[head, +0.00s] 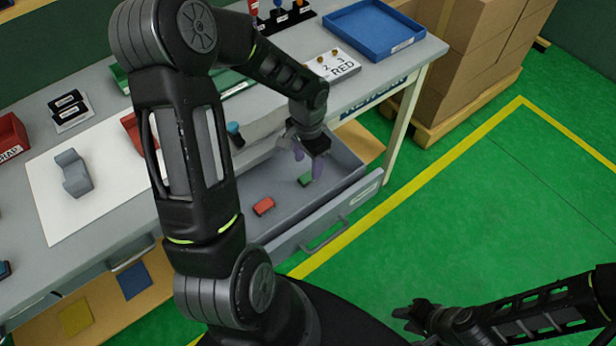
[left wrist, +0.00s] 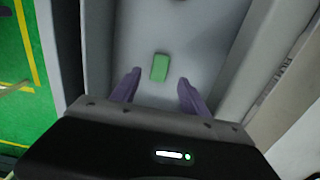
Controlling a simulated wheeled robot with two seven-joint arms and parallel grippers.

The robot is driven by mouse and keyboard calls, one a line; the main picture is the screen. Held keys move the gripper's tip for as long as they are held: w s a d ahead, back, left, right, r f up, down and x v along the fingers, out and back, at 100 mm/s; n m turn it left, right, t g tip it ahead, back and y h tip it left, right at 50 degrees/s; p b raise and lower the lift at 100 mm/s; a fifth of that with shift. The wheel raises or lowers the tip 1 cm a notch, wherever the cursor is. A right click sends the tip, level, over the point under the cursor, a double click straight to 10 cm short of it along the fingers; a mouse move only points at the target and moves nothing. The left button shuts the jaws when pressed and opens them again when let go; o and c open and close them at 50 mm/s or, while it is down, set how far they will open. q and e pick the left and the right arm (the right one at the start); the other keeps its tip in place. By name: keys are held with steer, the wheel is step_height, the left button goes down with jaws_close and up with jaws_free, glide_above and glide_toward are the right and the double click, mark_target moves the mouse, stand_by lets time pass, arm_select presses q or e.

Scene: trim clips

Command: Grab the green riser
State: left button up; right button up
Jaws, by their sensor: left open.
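The green riser (head: 305,180) is a small green block lying on the floor of the open grey drawer (head: 290,228). In the left wrist view the green riser (left wrist: 160,67) lies just beyond and between the fingertips, apart from both. My left gripper (head: 306,160) is above the drawer, pointing down, with its purple fingers spread and nothing between them. It also shows in the left wrist view (left wrist: 158,88). My right gripper (head: 416,318) is at the lower right over the green floor, away from the drawer; its jaw state is unclear.
A red block (head: 264,206) lies in the same drawer, left of the green riser. The drawer walls stand close around my left gripper. On the worktop are a grey clip (head: 73,173) on a white sheet (head: 50,212) and a blue tray (head: 374,30). Cardboard boxes (head: 470,60) stand behind.

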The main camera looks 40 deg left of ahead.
mark_target(308, 176)
arm_select(q)
step_height(308, 176, down, 5)
steer(key=shift+f+p, duration=0.1)
steer(key=shift+p, duration=0.45)
steer(key=shift+c, duration=0.4)
jaws_close()
stand_by(0.3)
